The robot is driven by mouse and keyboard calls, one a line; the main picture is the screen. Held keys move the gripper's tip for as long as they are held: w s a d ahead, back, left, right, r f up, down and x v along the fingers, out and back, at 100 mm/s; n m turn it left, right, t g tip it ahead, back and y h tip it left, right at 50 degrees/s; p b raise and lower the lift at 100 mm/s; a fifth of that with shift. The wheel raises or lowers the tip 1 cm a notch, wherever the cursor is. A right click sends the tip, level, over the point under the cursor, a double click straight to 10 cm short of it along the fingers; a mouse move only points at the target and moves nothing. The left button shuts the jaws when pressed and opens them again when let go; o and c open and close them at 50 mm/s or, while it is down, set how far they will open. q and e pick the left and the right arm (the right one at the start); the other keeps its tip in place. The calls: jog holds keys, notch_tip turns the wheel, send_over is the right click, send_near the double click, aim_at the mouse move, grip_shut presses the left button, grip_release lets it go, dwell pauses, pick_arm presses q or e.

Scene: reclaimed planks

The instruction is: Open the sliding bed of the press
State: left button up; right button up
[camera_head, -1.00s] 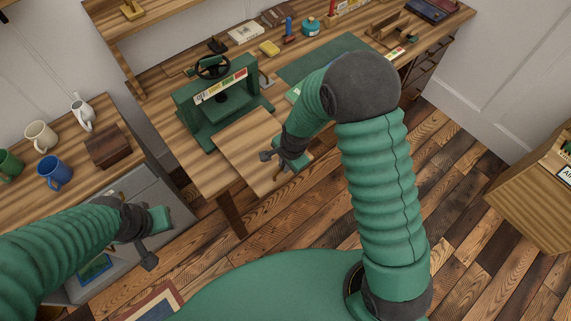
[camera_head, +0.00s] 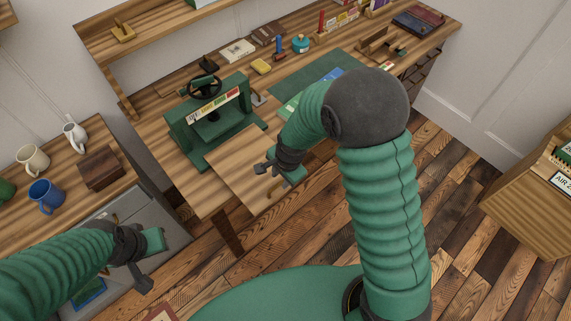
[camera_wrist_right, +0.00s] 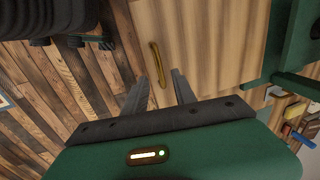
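The press (camera_head: 211,118) is a green frame with a black handwheel, standing on the bench at left centre in the head view. Its sliding bed (camera_head: 238,166) is a flat wooden board in front of the frame. A curved brass handle (camera_wrist_right: 158,62) on the wooden surface shows in the right wrist view. My right gripper (camera_wrist_right: 160,76) is open, with its two fingertips either side of the handle's near end in the picture; I cannot tell whether they touch it. In the head view my right gripper (camera_head: 275,172) is over the bed's front part. My left gripper (camera_head: 149,262) hangs low at left, away from the press.
A side table with a blue mug (camera_head: 46,196), a white mug (camera_head: 33,159) and a wooden box (camera_head: 101,168) stands left. Open plank floor (camera_head: 300,235) lies in front.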

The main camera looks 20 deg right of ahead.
notch_tip(320, 180, up, 13)
jog(key=s+d+p, duration=0.1)
jog(key=s, duration=0.1)
jog(key=shift+s+d, duration=0.15)
jog(key=shift+s, duration=0.05)
jog(key=shift+f, duration=0.1)
jog(key=s+d+f+n, duration=0.2)
jog(key=s+n, duration=0.7)
jog(key=n, duration=0.5)
jog(key=shift+s+d+t+h, duration=0.2)
jog(key=shift+t+h, duration=0.1)
jog(key=shift+h, duration=0.1)
